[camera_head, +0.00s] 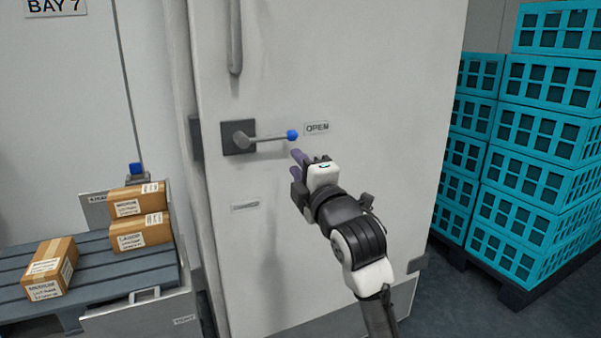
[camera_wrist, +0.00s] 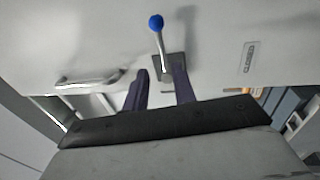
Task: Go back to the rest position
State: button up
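My gripper (camera_head: 298,164) is in front of a white door (camera_head: 360,80), just below and right of the blue-tipped end of a lever handle (camera_head: 270,138). The lever sticks out to the right from a dark square plate, towards a label reading "OPEN". In the wrist view, my two purple-grey fingers (camera_wrist: 158,88) stand apart with nothing seen between them. The lever with its blue knob (camera_wrist: 156,24) shows beyond the fingertips there. Whether a finger touches the lever cannot be told, but the gripper does not hold it.
A grey pallet (camera_head: 95,268) with several cardboard boxes (camera_head: 50,268) stands at the left. Tall stacks of teal crates (camera_head: 530,150) stand on a dark pallet at the right. A vertical grey pull bar (camera_head: 235,40) is on the door above the lever. Floor shows between door and crates.

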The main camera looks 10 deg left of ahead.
jog(key=shift+s+d, duration=0.15)
jog(key=shift+s, duration=0.1)
